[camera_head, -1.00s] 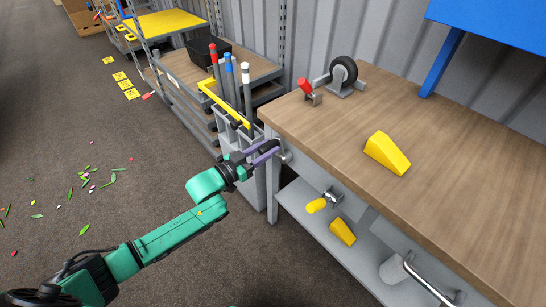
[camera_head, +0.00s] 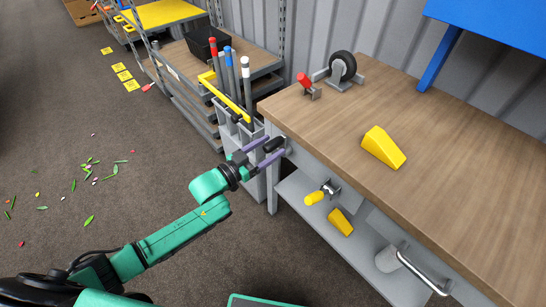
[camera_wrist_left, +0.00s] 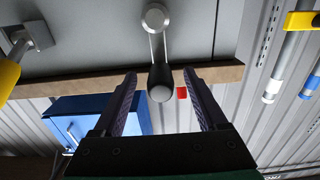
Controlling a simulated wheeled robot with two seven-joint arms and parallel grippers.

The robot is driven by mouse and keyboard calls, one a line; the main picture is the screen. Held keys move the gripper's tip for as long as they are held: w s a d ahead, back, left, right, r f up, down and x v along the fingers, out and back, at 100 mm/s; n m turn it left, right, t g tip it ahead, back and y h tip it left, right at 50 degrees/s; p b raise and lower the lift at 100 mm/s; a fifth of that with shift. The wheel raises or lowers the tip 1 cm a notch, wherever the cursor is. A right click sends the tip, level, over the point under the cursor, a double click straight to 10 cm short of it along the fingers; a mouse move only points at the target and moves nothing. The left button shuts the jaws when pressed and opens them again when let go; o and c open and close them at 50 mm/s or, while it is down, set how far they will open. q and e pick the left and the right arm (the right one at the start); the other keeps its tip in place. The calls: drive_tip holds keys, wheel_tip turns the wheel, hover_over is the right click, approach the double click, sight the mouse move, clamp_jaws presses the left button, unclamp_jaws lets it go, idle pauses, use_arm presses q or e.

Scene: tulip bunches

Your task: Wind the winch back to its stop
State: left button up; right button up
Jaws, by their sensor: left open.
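The winch crank shows at the left end of the workbench, with a dark grip (camera_head: 273,144) standing out from it. In the left wrist view its round silver hub (camera_wrist_left: 155,17) is at the top, and a thin arm leads down to the black, grey-ended grip (camera_wrist_left: 161,88). My left gripper (camera_head: 277,147) is open, its purple fingers on either side of the grip. In the left wrist view the gripper (camera_wrist_left: 160,74) shows a gap between each finger and the grip. The rest of the winch is hidden or not clear. My right gripper is not in view.
The wooden bench top (camera_head: 330,130) carries a yellow wedge (camera_head: 383,147), a caster wheel (camera_head: 342,66) and a red-handled part (camera_head: 304,80). Below are a yellow-handled fitting (camera_head: 315,197) and another wedge (camera_head: 341,222). A bin of upright poles (camera_head: 232,85) stands close beside my left gripper.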

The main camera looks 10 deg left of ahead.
use_arm(q)
drive_tip(key=p+v, duration=0.3)
drive_tip(key=v, duration=0.3)
drive_tip(key=shift+r, duration=0.15)
drive_tip(key=s+a+f+n+g+y+p, duration=0.1)
drive_tip(key=s+a+f+y, duration=0.2)
drive_tip(key=f, duration=0.4)
drive_tip(key=s+a+f+n+g+y+p, duration=0.1)
drive_tip(key=s+a+f+n+y, duration=0.15)
drive_tip(key=a+f, duration=0.35)
drive_tip(key=s+a+f+g+y+p, duration=0.1)
drive_tip(key=a+f+y, duration=0.2)
drive_tip(key=f, duration=0.5)
drive_tip(key=s+f+g+y, duration=0.1)
drive_tip(key=s+f+g, duration=0.2)
drive_tip(key=s, duration=0.7)
drive_tip(key=s+f+n+g+y+p, duration=0.1)
drive_tip(key=s+f+g, duration=0.2)
drive_tip(key=s+f, duration=0.4)
drive_tip(key=s+f+n+g+y+p, duration=0.1)
drive_tip(key=s+f+g, duration=0.2)
drive_tip(key=s, duration=1.2)
wheel_tip(320, 180, down, 2)
drive_tip(key=shift+a+f+g, duration=0.1)
drive_tip(key=shift+a+g, duration=0.2)
drive_tip(key=shift+g, duration=0.1)
